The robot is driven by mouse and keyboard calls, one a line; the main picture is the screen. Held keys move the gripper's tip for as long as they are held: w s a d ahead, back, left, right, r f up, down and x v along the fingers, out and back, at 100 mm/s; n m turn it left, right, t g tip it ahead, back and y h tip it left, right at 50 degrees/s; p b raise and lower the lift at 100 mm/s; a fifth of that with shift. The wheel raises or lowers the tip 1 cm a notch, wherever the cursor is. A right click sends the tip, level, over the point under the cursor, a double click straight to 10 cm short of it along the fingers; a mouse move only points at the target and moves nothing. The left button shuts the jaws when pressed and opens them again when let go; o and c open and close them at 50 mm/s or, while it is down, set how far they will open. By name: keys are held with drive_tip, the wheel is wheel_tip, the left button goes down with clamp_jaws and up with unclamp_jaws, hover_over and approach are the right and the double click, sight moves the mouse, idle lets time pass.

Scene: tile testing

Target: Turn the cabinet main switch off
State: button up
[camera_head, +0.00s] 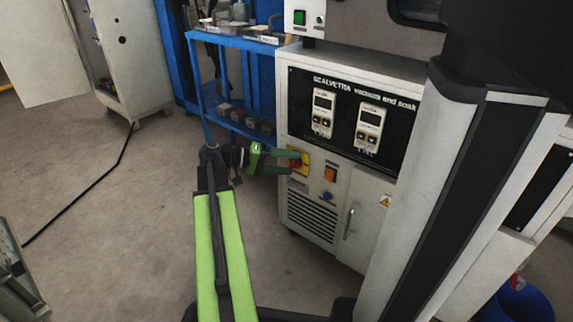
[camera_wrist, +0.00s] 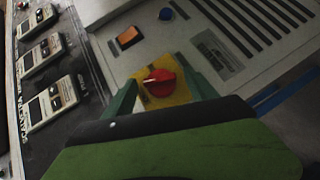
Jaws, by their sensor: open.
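The cabinet (camera_head: 312,208) is light grey with a black upper panel marked SCALVETRA. Its main switch is a red rotary knob on a yellow plate; in the head view a bit of the yellow plate (camera_head: 304,158) shows beside my fingertips. In the wrist view the red knob (camera_wrist: 160,82) sits on the yellow plate (camera_wrist: 181,92). My gripper (camera_head: 292,160) is open in front of the switch, with its green fingers on either side of the knob in the wrist view (camera_wrist: 163,88). I cannot tell whether the fingers touch it.
An orange rocker switch (camera_head: 330,174) and a blue button (camera_head: 327,197) are close to the knob. A vent grille (camera_head: 312,218) and a door handle (camera_head: 348,222) are lower. A blue shelf cart (camera_head: 235,42) stands left of the cabinet. Open floor (camera_head: 120,220) lies left.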

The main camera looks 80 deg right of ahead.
drive_tip(key=p+v, duration=0.4)
drive_tip(key=v, duration=1.3)
drive_tip(key=shift+w, duration=0.15)
drive_tip(key=shift+f, duration=0.1)
